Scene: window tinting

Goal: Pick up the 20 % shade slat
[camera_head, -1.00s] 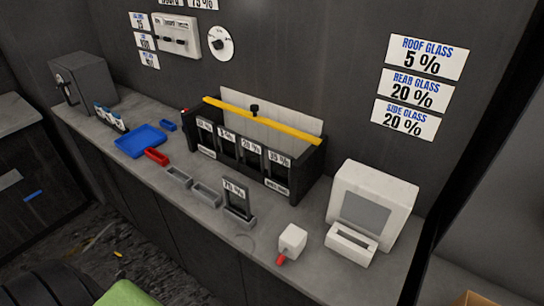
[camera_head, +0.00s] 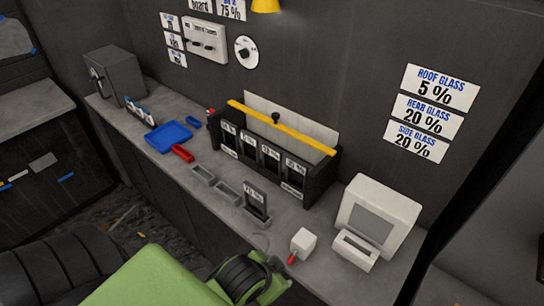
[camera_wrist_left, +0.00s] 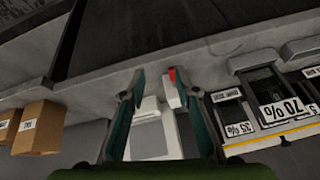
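Dark shade slats with white labels stand in a black rack (camera_head: 320,178) on the counter. The third from the left looks like the 20 % shade slat (camera_head: 270,160), but its label is small and hard to read. The rightmost is the 35 % slat (camera_head: 294,174), which also shows in the left wrist view (camera_wrist_left: 234,116). A 70 % slat (camera_head: 255,203) stands in a small grey holder in front. My left arm comes in low at the counter's front edge. In the left wrist view my left gripper (camera_wrist_left: 165,85) has its fingers apart, with nothing between them. My right gripper is not in view.
A yellow bar (camera_head: 282,127) lies along the rack's top. A white machine (camera_head: 372,222) and a white block with a red tip (camera_head: 303,242) stand to the right.

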